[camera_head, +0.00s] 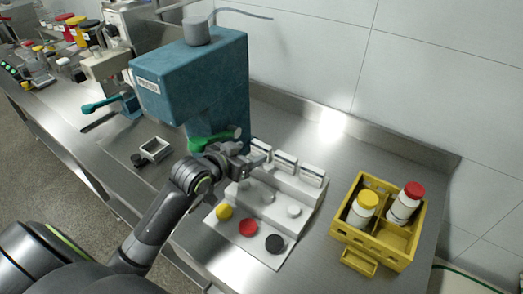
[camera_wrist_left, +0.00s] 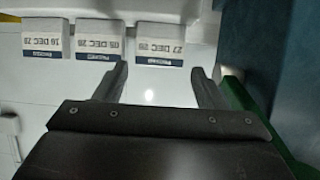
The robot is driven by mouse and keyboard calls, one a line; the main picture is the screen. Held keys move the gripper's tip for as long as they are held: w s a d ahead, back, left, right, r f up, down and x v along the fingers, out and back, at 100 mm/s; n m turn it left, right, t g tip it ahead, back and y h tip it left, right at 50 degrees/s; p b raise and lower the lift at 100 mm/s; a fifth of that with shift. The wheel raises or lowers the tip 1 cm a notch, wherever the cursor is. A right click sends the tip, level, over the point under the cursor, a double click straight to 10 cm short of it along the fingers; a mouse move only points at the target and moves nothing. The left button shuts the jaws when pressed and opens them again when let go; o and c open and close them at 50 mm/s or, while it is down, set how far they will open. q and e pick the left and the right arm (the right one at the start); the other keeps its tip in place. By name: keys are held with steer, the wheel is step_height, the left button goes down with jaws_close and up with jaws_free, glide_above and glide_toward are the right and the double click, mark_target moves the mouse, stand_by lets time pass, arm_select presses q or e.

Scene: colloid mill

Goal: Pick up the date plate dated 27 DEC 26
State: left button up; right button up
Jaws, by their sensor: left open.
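The date plate printed 27 DEC 26 (camera_wrist_left: 160,42) is the rightmost of three white plates in the left wrist view, its print upside down there. In the head view it appears to be the leftmost plate (camera_head: 261,147), partly behind my gripper. My left gripper (camera_wrist_left: 158,75) is open and empty, with its fingertips just short of that plate and to either side of it. In the head view the left gripper (camera_head: 250,160) is over the back left of the white stepped stand (camera_head: 268,208). My right gripper is not in view.
Two other date plates (camera_wrist_left: 99,42) (camera_wrist_left: 42,40) stand beside it. The teal press (camera_head: 200,80) with a green handle (camera_head: 213,139) is close beside my gripper. Yellow, red and black discs lie on the stand. A yellow crate (camera_head: 345,232) with two bottles is at right.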

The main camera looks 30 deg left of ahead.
mark_target(260, 148)
arm_select(q)
steer(key=shift+p+x, duration=0.55)
steer(key=shift+x, duration=2.05)
steer(key=c, duration=0.6)
